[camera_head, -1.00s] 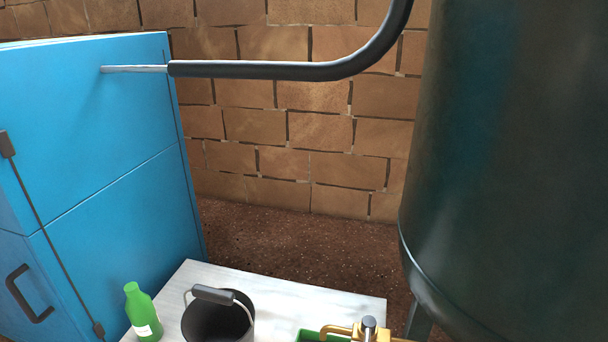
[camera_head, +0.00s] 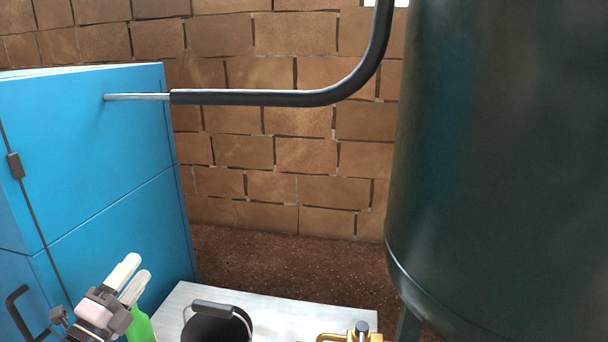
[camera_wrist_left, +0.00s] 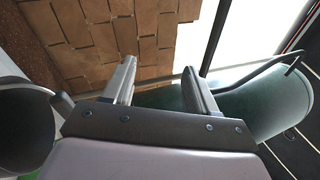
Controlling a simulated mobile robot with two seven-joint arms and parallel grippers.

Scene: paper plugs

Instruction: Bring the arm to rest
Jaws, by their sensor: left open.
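My left gripper (camera_head: 130,277) is at the lower left of the head view, with its two pale fingers pointing up and to the right. In the left wrist view its fingers (camera_wrist_left: 160,85) stand apart with nothing between them. In the head view it is in front of the blue cabinet (camera_head: 110,150) and partly covers a green bottle (camera_head: 141,326). My right gripper is not in view.
A dark bucket (camera_head: 215,325) and a brass fitting (camera_head: 350,336) are on a pale tabletop (camera_head: 285,312). A large dark green tank (camera_head: 505,170) fills the right side. A black-sleeved pipe (camera_head: 270,98) runs from the cabinet before a brick wall (camera_head: 290,190).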

